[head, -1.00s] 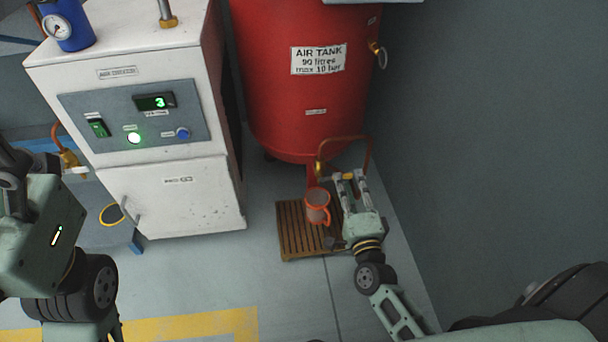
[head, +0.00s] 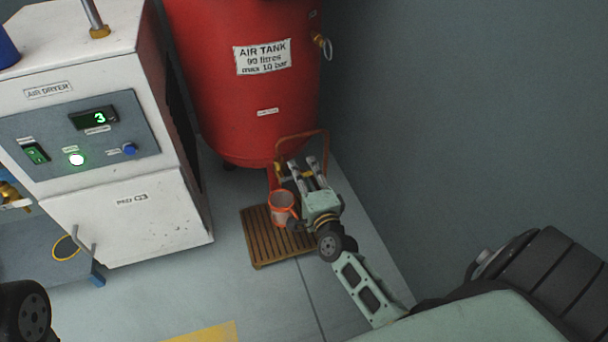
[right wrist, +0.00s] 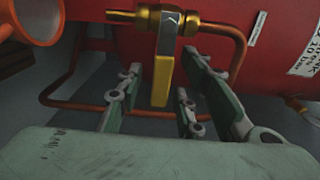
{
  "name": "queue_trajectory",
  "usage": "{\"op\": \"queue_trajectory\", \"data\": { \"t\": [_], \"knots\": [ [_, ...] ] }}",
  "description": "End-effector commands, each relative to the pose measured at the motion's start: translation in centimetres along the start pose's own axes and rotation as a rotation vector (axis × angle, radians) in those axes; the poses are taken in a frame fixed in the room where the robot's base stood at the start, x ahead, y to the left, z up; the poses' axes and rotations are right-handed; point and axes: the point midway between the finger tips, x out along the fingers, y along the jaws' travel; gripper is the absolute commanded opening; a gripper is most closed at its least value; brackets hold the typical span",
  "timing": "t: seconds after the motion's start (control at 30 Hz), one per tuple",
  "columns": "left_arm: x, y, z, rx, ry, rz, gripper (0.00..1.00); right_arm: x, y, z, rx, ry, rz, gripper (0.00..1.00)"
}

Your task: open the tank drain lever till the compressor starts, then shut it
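The red air tank (head: 225,115) stands at the back in the head view. The brass drain valve (right wrist: 165,20) sits on the copper pipe below it, clearest in the right wrist view. Its yellow drain lever (right wrist: 162,78) points towards my right gripper, across the pipe's line. My right gripper (head: 307,168) is open beside the valve. In the wrist view its fingers (right wrist: 157,95) stand on either side of the lever, with a gap visible on both sides. My left gripper is out of view.
An orange-rimmed cup (head: 282,207) stands on a wooden slatted mat (head: 262,240) close left of my right gripper. The copper pipe loop (head: 326,148) rises behind the fingers. The white air dryer (head: 130,215) showing 3 stands left. A grey wall bounds the right.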

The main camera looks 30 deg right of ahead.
Motion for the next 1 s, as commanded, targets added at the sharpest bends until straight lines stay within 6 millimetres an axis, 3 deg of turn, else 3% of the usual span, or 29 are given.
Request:
{"op": "queue_trajectory", "data": {
  "t": [0.43, 1.0],
  "knots": [
    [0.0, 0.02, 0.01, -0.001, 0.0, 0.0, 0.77, -0.03, -0.03, 0.01, 0.0, 0.0, -0.001, 0.0],
    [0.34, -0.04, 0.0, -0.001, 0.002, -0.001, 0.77, -0.05, -0.2, 0.02, -0.017, 0.0, 0.0, 0.0]
  ]
}}
